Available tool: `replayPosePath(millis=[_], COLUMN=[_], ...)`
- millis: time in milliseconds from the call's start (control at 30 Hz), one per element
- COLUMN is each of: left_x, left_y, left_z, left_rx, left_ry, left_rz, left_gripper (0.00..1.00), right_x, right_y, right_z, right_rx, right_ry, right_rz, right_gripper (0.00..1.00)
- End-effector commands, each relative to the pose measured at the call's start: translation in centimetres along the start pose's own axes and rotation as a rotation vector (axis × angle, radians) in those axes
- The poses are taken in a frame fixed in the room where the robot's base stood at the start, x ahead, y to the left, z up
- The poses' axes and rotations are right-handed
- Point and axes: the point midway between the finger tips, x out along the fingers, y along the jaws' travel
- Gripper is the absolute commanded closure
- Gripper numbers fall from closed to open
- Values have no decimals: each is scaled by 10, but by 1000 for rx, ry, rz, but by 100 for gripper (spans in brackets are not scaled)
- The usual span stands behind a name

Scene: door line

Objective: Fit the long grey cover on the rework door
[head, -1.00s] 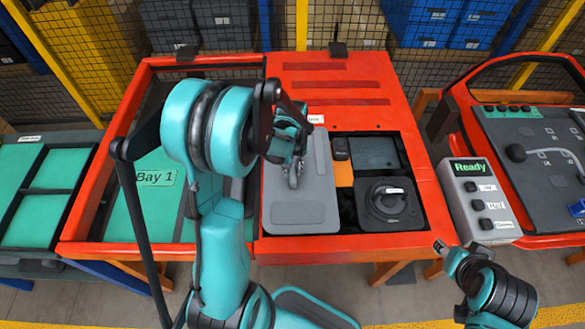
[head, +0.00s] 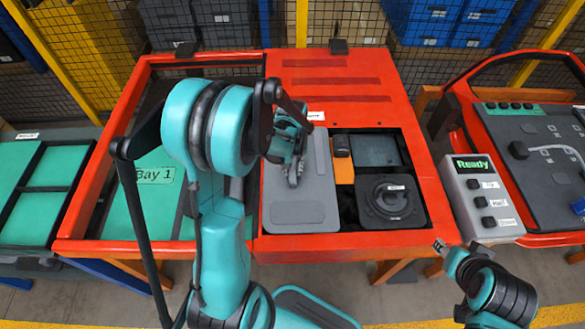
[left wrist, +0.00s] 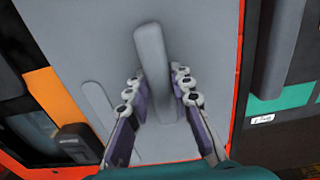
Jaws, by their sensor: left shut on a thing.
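A long grey panel (head: 301,213) with rounded corners and a raised bar lies flat on the red bench, and I cannot tell whether it is the long grey cover. The same panel fills the middle of the left wrist view (left wrist: 188,120). My left gripper (head: 294,175) is over it, with its fingers (left wrist: 158,92) on both sides of the grey upright bar (left wrist: 152,55) and shut on it. The dark grey door in a red frame (head: 535,150), probably the rework door, lies at the right. My right gripper (head: 440,246) is low at the right; its finger opening is unclear.
A dark recess beside the panel holds a black block with a round knob (head: 391,202) and an orange strip (head: 343,172). A box reading "Ready" (head: 481,205) stands between bench and door. Bay 1 (head: 150,205) is left, partly behind my arm. Mesh fence stands behind.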

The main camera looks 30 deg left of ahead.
Motion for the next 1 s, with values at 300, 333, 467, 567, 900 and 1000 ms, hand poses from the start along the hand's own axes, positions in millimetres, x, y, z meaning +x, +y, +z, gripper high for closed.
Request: replayPosePath(millis=[300,333,467,567,900,1000], left_x=[1,1,1,1,-17,-37], left_y=[0,0,0,0,0,0], left_z=[0,0,0,0,0,0], left_rx=[0,0,0,0,0,0], left_ry=[0,0,0,0,0,0], left_rz=[0,0,0,0,0,0], left_gripper=[100,100,54,54,54,54], right_x=[1,1,1,1,1,1], right_y=[0,0,0,0,0,0], right_z=[1,1,1,1,1,1], right_rx=[0,0,0,0,0,0], right_ry=[0,0,0,0,0,0], right_rz=[0,0,0,0,0,0], right_gripper=[60,60,60,60,60,60])
